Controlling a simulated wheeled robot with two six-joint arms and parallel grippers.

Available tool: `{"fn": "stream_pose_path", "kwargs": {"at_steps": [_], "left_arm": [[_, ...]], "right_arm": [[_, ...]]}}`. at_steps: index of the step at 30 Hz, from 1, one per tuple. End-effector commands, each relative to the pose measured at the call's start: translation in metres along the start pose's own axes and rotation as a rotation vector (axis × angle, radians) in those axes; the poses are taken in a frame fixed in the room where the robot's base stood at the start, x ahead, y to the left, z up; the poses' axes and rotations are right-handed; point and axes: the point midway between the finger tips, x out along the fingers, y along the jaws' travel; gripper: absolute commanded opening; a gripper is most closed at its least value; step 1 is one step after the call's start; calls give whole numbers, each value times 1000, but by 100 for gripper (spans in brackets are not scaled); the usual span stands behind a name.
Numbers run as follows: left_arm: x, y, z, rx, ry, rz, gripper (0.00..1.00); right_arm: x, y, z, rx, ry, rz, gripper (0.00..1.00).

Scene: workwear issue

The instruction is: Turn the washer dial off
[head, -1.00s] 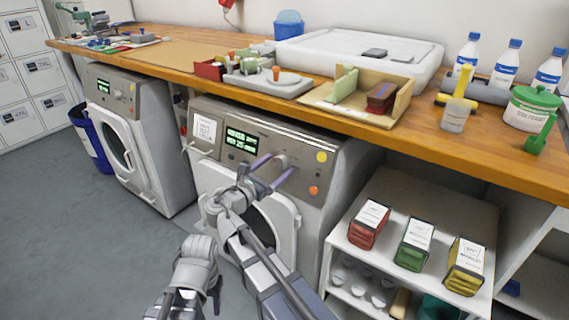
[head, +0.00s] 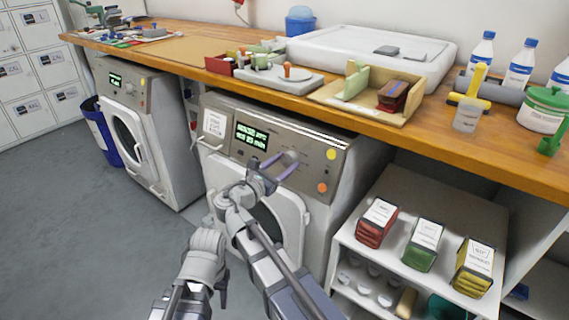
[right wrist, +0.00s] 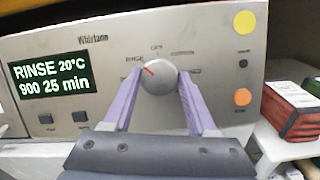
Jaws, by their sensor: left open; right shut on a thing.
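The washer dial (right wrist: 158,77) is a round silver knob with a red pointer mark, turned up-left towards the RINSE label in the right wrist view. The washer's display (right wrist: 50,78) reads RINSE 20°C, 900, 25 min; it also shows in the head view (head: 251,137). My right gripper (right wrist: 160,80) has its purple fingers on either side of the dial, shut on it. In the head view my right gripper (head: 275,168) is at the panel of the nearer washer (head: 318,212) and partly covers the dial. My left gripper (head: 222,288) is open and low, in front of the washer, away from the panel.
A yellow button (right wrist: 244,22) and an orange button (right wrist: 242,97) are right of the dial. A second washer (head: 150,150) stands to the left. The wooden counter (head: 345,112) overhangs the panel. A shelf with cartons (head: 427,244) stands to the right.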

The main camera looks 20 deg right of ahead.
Motion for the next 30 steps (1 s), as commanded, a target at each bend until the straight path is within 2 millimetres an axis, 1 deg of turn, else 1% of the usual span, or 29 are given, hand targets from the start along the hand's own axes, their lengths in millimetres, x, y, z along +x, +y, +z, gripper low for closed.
{"fn": "stream_pose_path", "kwargs": {"at_steps": [5, 11, 30], "left_arm": [[0, 0, 0, 0, 0, 0, 50], [-1, 0, 0, 0, 0, 0, 50], [-14, -2, 1, -3, -1, -2, 50]], "right_arm": [[0, 0, 0, 11, -1, -4, 2], [0, 2, 0, 86, -4, -27, 2], [0, 5, 1, 566, -33, -176, 2]]}}
